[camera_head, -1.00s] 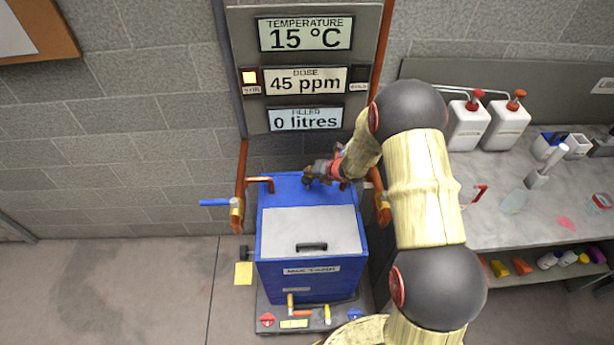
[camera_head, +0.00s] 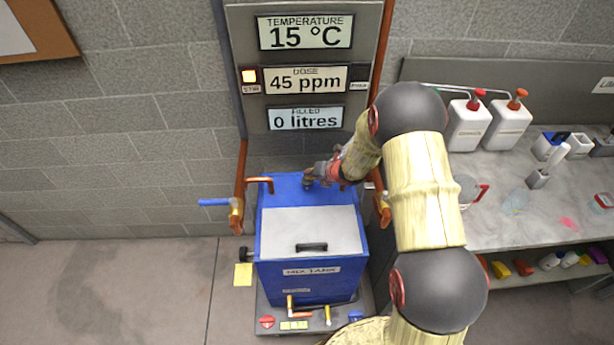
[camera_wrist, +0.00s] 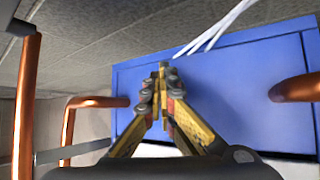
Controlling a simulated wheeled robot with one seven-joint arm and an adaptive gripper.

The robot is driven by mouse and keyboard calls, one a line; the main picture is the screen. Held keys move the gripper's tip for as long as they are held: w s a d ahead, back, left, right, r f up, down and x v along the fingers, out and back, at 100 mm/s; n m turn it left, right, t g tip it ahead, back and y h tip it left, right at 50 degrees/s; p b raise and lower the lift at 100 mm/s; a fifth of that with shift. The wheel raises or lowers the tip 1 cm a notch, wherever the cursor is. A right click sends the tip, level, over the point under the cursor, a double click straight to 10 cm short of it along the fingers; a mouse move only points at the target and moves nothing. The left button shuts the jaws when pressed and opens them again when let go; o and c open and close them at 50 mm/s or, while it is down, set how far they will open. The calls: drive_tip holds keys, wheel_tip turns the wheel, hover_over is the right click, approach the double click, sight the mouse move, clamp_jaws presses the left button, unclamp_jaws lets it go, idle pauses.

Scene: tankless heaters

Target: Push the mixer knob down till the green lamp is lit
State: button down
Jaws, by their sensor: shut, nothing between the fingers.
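My gripper (camera_head: 309,181) is shut and empty, its tips low over the back of the blue mix tank (camera_head: 265,245). In the wrist view my gripper (camera_wrist: 164,72) points at the tank's plain blue top (camera_wrist: 235,95); I cannot tell whether the tips touch it. I cannot make out a mixer knob for sure; it may be hidden by the gripper. The right lamp (camera_head: 360,73) is dark. No green lamp is lit in view.
Copper pipes with valves flank the tank, the left one with a blue handle (camera_head: 214,202). A black knob (camera_head: 243,254) is at the tank's left side. A grey lid (camera_head: 310,225) covers its front. A bench (camera_head: 500,232) with bottles stands right. The floor at left is clear.

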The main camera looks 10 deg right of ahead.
drive_tip(key=shift+s+f+b, duration=0.1)
drive_tip(key=shift+f+b, duration=0.8)
drive_tip(key=shift+f, duration=0.2)
idle(0.7)
drive_tip(key=shift+r, duration=0.1)
drive_tip(key=shift+r+p, duration=2.1)
drive_tip(key=shift+r, duration=0.9)
wheel_tip(320, 180, up, 5)
drive_tip(key=p, duration=0.3)
drive_tip(key=shift+p, duration=0.3)
